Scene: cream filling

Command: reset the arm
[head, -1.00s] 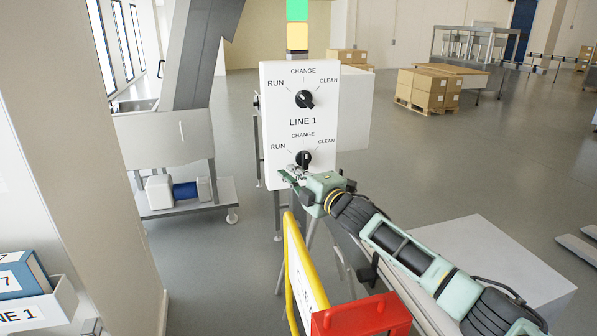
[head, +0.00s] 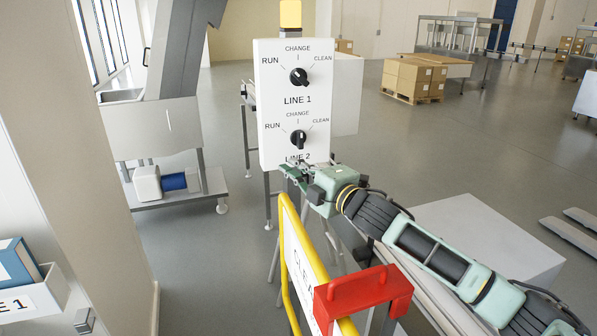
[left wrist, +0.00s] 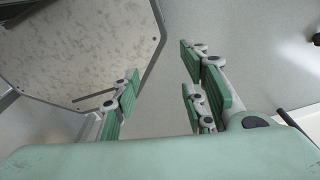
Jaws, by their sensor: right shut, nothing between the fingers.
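The white control panel (head: 267,105) stands upright in the head view, with an upper LINE 1 knob (head: 299,77) and a lower LINE 2 knob (head: 299,138). Both knobs are black, with CHANGE, RUN and CLEAN around them. My right gripper (head: 288,168) is shut and empty at the panel's lower edge, below the lower knob and apart from it. It covers part of the panel's bottom. My left gripper (left wrist: 158,88) shows only in the left wrist view. Its green-padded fingers are wide apart with nothing between them.
A yellow-framed sign (head: 309,262) with a red clamp-like piece (head: 362,293) stands below my right arm. A pale box (head: 490,240) is to its right. A wall and a bin with blue binders (head: 17,262) are at left. Open floor lies behind.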

